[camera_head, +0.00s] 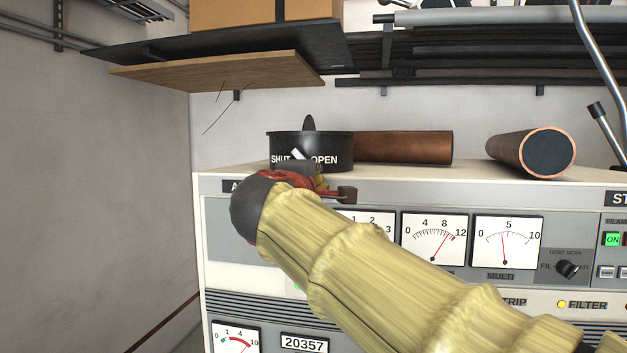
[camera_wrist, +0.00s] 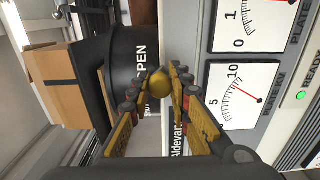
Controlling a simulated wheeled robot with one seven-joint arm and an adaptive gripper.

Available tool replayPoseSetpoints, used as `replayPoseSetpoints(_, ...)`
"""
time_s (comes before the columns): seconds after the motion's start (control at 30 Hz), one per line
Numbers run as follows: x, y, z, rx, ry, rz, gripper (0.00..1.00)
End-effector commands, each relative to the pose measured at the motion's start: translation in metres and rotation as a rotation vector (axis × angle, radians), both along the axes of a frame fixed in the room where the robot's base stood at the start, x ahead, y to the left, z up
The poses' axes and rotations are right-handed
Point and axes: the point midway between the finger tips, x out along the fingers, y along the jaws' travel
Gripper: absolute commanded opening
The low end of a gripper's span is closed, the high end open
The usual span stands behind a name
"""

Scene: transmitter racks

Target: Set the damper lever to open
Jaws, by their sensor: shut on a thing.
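The damper (camera_head: 345,150) is a black round collar on top of the white cabinet, with white SHUT and OPEN labels on its front. A short white pointer (camera_head: 298,154) shows between the two labels. In the wrist view, the damper (camera_wrist: 122,70) is turned sideways, with the OPEN lettering partly hidden. A brass ball knob (camera_wrist: 159,83) sits between my fingertips. My gripper (camera_wrist: 160,84) is shut on this knob, in front of the damper. In the head view, my gripper (camera_head: 308,182) is below the labels, partly hidden by my arm. Most of the lever is hidden.
Copper pipes (camera_head: 405,147) and (camera_head: 530,150) lie on the cabinet top right of the damper. A shelf (camera_head: 220,72) with a cardboard box (camera_head: 265,12) hangs above. Meters (camera_head: 434,240) line the cabinet front. A wall closes off the left.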

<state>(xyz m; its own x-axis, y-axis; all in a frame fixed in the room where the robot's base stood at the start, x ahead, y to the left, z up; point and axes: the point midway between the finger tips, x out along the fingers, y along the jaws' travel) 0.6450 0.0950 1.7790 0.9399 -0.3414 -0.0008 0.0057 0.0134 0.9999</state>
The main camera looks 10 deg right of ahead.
Motion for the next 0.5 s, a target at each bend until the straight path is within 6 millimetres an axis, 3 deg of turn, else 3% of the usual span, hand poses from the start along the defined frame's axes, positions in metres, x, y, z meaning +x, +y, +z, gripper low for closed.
replayPoseSetpoints(0.37,-0.0005,-0.0007,0.0011,-0.001,-0.001,-0.001,0.00)
replayPoseSetpoints(0.4,-0.0005,-0.0007,0.0012,-0.001,-0.001,-0.001,0.21)
replayPoseSetpoints(0.5,-0.0004,-0.0006,0.0011,-0.001,-0.001,-0.001,0.27)
